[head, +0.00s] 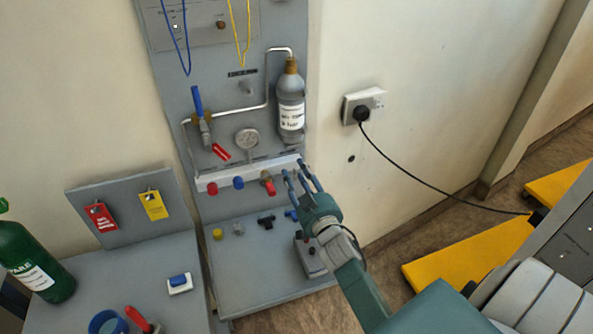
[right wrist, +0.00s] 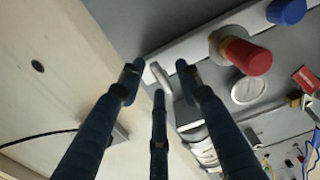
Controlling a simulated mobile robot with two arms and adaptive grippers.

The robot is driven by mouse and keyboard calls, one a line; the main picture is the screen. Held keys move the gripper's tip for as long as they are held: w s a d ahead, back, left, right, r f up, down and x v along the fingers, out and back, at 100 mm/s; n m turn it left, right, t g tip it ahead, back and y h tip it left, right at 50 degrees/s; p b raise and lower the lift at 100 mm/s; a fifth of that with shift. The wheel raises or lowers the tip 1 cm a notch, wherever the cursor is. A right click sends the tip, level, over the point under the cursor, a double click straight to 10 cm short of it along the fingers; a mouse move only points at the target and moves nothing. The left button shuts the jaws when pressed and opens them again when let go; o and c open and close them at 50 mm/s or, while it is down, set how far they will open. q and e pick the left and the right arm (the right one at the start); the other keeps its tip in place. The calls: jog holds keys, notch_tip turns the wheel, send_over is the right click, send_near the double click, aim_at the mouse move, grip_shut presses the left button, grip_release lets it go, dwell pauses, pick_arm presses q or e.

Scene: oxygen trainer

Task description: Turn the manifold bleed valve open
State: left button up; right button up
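The white manifold bar (head: 222,177) runs along the lower part of the grey panel, with a red knob, a blue knob and a larger red knob with a brass collar. The bar also shows in the right wrist view (right wrist: 205,38). There, a small pale grey lever (right wrist: 187,82), seemingly the bleed valve, sits near the bar's end. My right gripper (head: 296,167) is at the bar's right end. Its three fingers are spread apart around the bar's end in the right wrist view (right wrist: 160,76), with the lever close to one fingertip; contact cannot be told. My left gripper is out of view.
A grey cylinder (head: 291,105), a gauge (head: 247,139) and a blue-handled valve (head: 198,105) are above the bar. Small fittings lie on the shelf (head: 240,285) below. A plugged-in black cable (head: 430,187) hangs at right. A green bottle (head: 32,262) stands at left.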

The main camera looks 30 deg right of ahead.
jog(key=shift+w+d, duration=0.1)
jog(key=shift+w, duration=0.3)
jog(key=shift+c, duration=0.6)
grip_shut()
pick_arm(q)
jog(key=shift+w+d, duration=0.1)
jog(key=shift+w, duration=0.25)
